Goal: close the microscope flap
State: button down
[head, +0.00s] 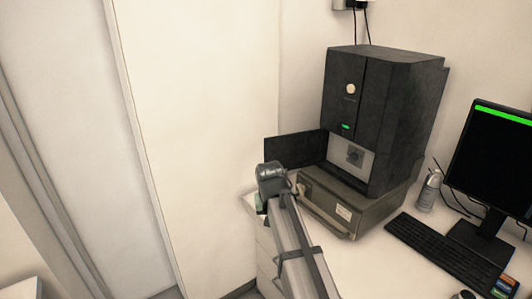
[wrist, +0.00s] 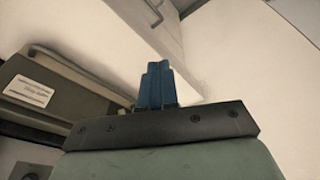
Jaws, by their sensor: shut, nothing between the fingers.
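The microscope (head: 395,110) is a tall black box on a grey-green case. Its flap (head: 295,148) is a dark panel that stands open, swung out to the left of the lower front. A pale recessed panel with a dark square port (head: 354,156) is exposed beside it. My gripper shows in the wrist view with its blue fingers (wrist: 157,85) together and empty. In the head view my wrist is in front of and just below the flap's lower left part; the fingers are hidden there. I cannot tell whether anything touches the flap.
The grey-green case (head: 345,205) with a handle and label is under the microscope; it also shows at the left in the wrist view (wrist: 70,85). A keyboard (head: 435,245), a bottle (head: 429,190) and a monitor (head: 495,170) stand to the right. A wall is behind.

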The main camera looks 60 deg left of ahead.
jog(key=a+r+t+y, duration=0.1)
jog(key=a+r, duration=2.1)
jog(key=r, duration=0.1)
jog(key=w+r+g, duration=0.1)
jog(key=w+r, duration=0.3)
jog(key=w, duration=0.8)
notch_tip(320, 180, down, 10)
jog(key=d, duration=0.1)
jog(key=shift+d+f+n+y, duration=0.2)
jog(key=shift+n+y, duration=0.1)
jog(key=shift+n, duration=0.1)
jog(key=shift+s+d, duration=0.1)
